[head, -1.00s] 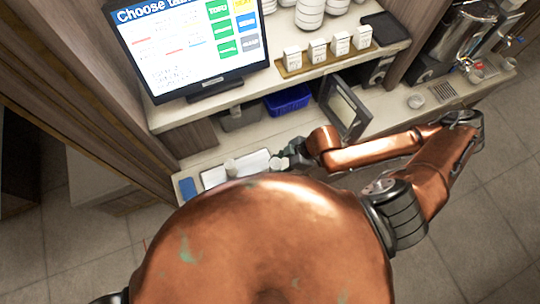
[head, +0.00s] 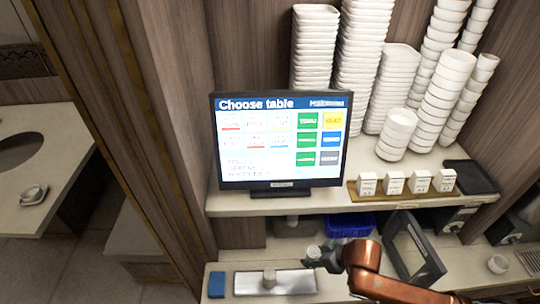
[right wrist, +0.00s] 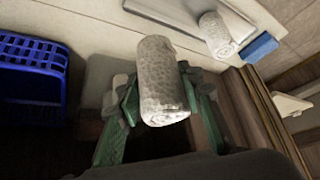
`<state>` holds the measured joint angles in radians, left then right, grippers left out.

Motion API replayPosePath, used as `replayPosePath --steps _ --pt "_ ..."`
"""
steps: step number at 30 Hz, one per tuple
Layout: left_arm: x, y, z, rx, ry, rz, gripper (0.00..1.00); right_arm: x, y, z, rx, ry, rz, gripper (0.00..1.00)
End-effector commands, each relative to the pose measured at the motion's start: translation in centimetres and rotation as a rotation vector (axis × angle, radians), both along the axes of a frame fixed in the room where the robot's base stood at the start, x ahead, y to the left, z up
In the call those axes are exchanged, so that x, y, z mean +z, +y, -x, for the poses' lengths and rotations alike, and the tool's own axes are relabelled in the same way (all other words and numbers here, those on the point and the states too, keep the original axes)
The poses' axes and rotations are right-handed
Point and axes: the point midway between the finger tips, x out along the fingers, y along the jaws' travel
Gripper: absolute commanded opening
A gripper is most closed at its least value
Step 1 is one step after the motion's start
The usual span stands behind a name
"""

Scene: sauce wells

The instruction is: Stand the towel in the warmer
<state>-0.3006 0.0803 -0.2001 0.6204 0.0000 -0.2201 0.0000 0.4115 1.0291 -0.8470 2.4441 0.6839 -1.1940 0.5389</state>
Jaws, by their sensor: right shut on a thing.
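My right gripper (head: 326,258) is shut on a rolled whitish towel (right wrist: 160,80), holding it between green-grey fingers in the right wrist view. In the head view the held towel (head: 313,252) is small, just right of and above the tray. A dark-framed door with a pale pane (head: 408,250) stands open right of my gripper, seemingly the warmer's. The warmer's inside is hidden. My left gripper is not in view.
A blue basket (head: 350,224) and a grey bin (head: 293,227) sit under the shelf, behind my gripper. A blue block (head: 217,284) lies left of the tray. The screen (head: 280,140) and small white boxes (head: 394,183) stand on the shelf above.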

Motion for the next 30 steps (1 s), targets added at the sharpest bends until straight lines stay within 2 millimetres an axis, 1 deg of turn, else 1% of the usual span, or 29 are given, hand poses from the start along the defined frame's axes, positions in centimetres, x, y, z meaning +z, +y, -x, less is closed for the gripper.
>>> replayPosePath --steps 1,3,6,9,12,15,18,24,29,30 --pt "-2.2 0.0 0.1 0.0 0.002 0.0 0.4 -0.6 0.2 -1.5 -0.069 -0.003 -0.013 0.1" --pt "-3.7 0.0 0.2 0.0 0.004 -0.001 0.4 -0.2 -0.3 -3.2 -0.174 -0.001 -0.014 0.1" --pt "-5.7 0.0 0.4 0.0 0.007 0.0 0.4 0.2 -1.4 -5.0 -0.326 0.003 -0.013 0.1" --pt "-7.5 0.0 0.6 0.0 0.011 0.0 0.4 0.4 -2.8 -6.1 -0.471 0.002 -0.011 0.1" --pt "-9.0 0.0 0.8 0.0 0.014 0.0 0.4 0.2 -4.1 -6.6 -0.599 0.004 -0.007 0.1" --pt "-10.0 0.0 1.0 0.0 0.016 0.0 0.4 0.1 -5.2 -6.7 -0.691 0.003 -0.004 0.1" --pt "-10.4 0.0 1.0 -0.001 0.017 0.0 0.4 0.1 -5.9 -6.7 -0.748 0.002 -0.001 0.1" --pt "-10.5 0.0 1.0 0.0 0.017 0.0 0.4 0.3 -6.3 -6.6 -0.777 0.0 0.002 0.1" --pt "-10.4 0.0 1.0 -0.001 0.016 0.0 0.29 0.3 -6.3 -6.6 -0.774 0.001 0.002 0.1" --pt "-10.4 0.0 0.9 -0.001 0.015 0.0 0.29 0.3 -6.2 -6.6 -0.773 0.001 0.002 0.1"
